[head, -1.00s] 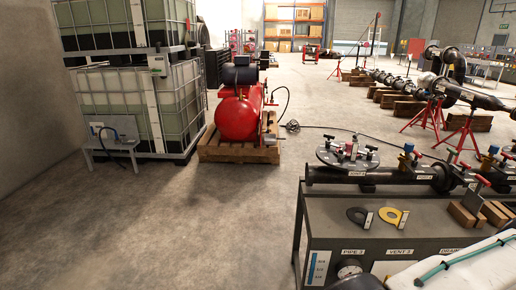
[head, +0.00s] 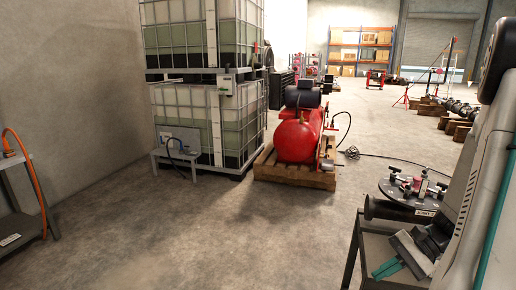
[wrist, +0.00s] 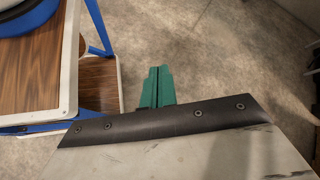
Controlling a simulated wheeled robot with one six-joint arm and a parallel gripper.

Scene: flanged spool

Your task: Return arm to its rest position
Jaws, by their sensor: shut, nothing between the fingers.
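My arm shows at the right of the head view, with a dark gripper body and green fingers. My gripper (head: 388,268) hangs at the left edge of the grey bench (head: 378,238), apart from the spool. In the wrist view my gripper (wrist: 157,88) has its green fingers together, with nothing between them and bare floor beyond. The flanged spool (head: 384,208) lies on the bench, a black pipe partly hidden behind my arm. A round dark flange plate (head: 415,192) with several red and black handles is beside it.
A red compressor (head: 296,140) stands on a wooden pallet, next to stacked caged tanks (head: 205,120). A rack with an orange hose (head: 22,160) is at far left. Open concrete floor lies between. A wooden-topped, blue-framed cart (wrist: 40,70) shows in the wrist view.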

